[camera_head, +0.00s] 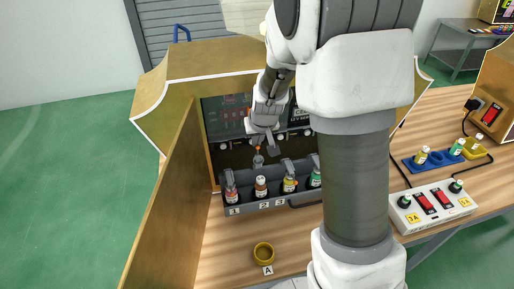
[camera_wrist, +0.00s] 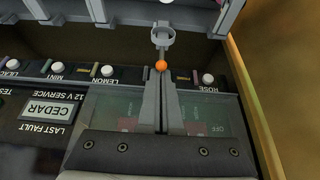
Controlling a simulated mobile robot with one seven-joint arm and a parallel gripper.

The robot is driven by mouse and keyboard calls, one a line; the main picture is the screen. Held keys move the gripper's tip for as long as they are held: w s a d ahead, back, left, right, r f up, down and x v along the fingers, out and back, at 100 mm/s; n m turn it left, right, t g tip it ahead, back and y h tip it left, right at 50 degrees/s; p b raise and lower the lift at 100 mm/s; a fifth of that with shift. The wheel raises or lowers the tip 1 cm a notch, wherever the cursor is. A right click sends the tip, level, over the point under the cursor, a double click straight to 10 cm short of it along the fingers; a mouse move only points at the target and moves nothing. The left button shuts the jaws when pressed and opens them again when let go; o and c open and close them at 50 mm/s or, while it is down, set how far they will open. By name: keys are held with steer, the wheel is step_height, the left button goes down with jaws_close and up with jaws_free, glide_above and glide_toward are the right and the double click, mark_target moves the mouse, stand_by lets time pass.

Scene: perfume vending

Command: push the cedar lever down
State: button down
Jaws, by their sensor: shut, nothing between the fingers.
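A small lever with an orange ball end (camera_wrist: 161,65) shows in the wrist view, with a grey ring and stem beyond it; no name on it is readable, so I cannot tell if it is the cedar lever. The orange ball also shows in the head view (camera_head: 258,148), inside the open cabinet. My gripper (camera_wrist: 165,80) is shut and empty, its fingertips right at the orange ball; contact cannot be told. In the head view my gripper (camera_head: 270,151) is in front of the cabinet's dark panel. A CEDAR plate (camera_wrist: 46,108) sits beside the words LAST FAULT.
White knobs line the panel beside labels such as ROSE and LEMON (camera_wrist: 107,71). A grey rack (camera_head: 272,206) with several bottles stands below my gripper. The cabinet's open door (camera_head: 165,220) is at left.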

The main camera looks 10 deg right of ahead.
mark_target(258, 154)
steer(key=shift+s+f, duration=0.1)
steer(key=shift+s, duration=0.7)
steer(key=shift+s+f+b, duration=0.25)
steer(key=shift+s+b, duration=0.25)
steer(key=shift+s, duration=0.2)
steer(key=shift+s+f+b, duration=0.35)
steer(key=shift+s+b, duration=0.1)
steer(key=shift+s, duration=0.25)
steer(key=shift+s+f, duration=0.1)
steer(key=shift+f, duration=0.05)
steer(key=shift+s+f+b, duration=0.4)
steer(key=shift+s+b, duration=0.15)
steer(key=shift+b, duration=0.05)
